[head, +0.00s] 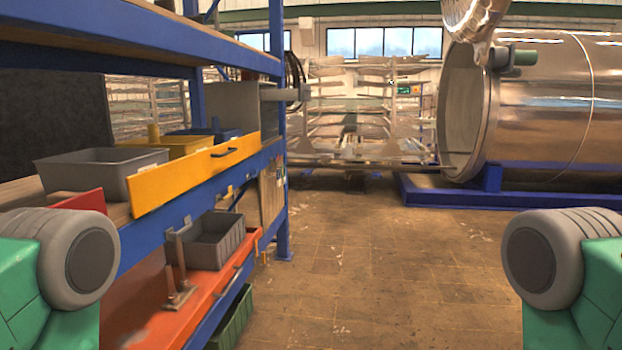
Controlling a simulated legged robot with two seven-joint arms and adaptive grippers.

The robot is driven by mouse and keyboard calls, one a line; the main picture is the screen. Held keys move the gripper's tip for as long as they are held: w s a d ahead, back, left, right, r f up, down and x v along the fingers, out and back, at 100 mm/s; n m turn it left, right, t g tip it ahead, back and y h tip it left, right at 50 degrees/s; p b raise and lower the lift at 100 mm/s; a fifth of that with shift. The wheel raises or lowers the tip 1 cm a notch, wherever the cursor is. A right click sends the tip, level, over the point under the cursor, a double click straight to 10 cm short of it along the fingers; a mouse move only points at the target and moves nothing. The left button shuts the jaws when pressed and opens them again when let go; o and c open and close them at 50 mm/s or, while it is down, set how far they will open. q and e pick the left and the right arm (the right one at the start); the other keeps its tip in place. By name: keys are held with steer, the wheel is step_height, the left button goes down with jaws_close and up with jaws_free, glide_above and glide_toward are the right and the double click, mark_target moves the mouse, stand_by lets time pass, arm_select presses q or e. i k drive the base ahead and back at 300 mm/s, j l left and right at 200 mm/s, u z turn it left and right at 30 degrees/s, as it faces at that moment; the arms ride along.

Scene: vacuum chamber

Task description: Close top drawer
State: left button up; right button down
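A yellow drawer front (197,176) with a dark handle (225,153) stands along the upper board of the blue rack, at the left in the head view. I cannot tell how far it is pulled out. Below it, a red drawer (190,318) juts out from the rack, with a handle on its front. A grey bin (214,241) and a metal bracket (178,275) are on it. Neither of my grippers is in view. Only green and grey links of my arms show at the lower left and lower right corners, apart from the drawers.
Blue rack posts and beams (283,215) bound the left side. A grey tray (98,172) and a red panel (82,202) are on the upper board. A large metal chamber (540,100) stands at the right on a blue base (500,195). The brown floor ahead is clear.

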mark_target(284, 93)
steer(key=i+z, duration=0.4)
steer(key=i, duration=1.2)
steer(key=i+u, duration=0.15)
steer(key=i, duration=0.35)
steer(key=i+l+u, duration=0.1)
steer(key=i, duration=0.4)
steer(key=i+l+u, duration=0.15)
steer(key=i, duration=0.35)
steer(key=i+l+u, duration=0.15)
steer(key=i+l, duration=0.2)
steer(key=i, duration=0.1)
